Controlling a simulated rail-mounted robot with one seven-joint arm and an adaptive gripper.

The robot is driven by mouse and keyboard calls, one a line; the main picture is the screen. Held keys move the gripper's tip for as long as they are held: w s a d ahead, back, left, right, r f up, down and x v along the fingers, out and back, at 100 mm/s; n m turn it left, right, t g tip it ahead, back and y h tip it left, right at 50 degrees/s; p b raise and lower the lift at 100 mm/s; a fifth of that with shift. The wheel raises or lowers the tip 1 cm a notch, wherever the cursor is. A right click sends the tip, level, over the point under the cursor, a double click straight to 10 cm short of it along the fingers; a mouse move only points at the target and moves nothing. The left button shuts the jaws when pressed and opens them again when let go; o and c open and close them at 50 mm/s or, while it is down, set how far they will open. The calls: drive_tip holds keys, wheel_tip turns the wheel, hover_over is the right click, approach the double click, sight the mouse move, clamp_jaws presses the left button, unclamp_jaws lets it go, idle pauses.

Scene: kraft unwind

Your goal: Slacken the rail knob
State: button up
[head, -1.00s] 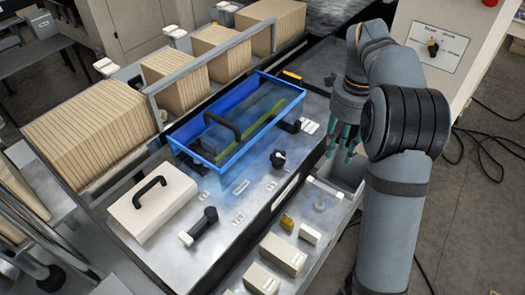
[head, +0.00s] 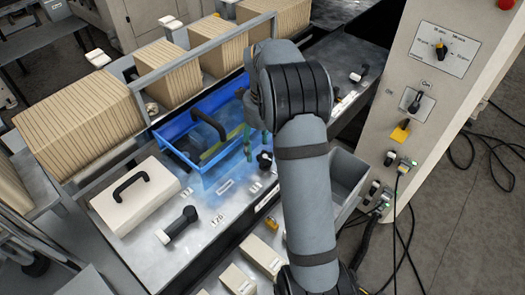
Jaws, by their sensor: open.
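A small black knob (head: 265,160) stands on the grey metal bench top (head: 222,205), just right of the blue tray's front corner. A black-handled lever with a white end (head: 178,225) lies further left on the bench. I cannot tell for certain which of these is the rail knob. My gripper (head: 256,143) points down at the tray's right end, close above and left of the black knob in the picture. My arm hides most of it; only green fingers show. It is open, with nothing seen between the fingers.
The blue tray (head: 168,133) has a black handle. A cream box with a black handle (head: 133,195) stands left. Striped kraft stacks (head: 80,118) line the back behind a grey rail. A control panel (head: 440,50) stands right; cables lie on the floor.

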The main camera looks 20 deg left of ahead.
drive_tip(key=shift+f, duration=1)
drive_tip(key=shift+c, duration=1.3)
drive_tip(key=shift+r, duration=0.15)
drive_tip(key=c, duration=0.9)
drive_tip(key=shift+a, duration=0.1)
drive_tip(key=shift+c, duration=0.2)
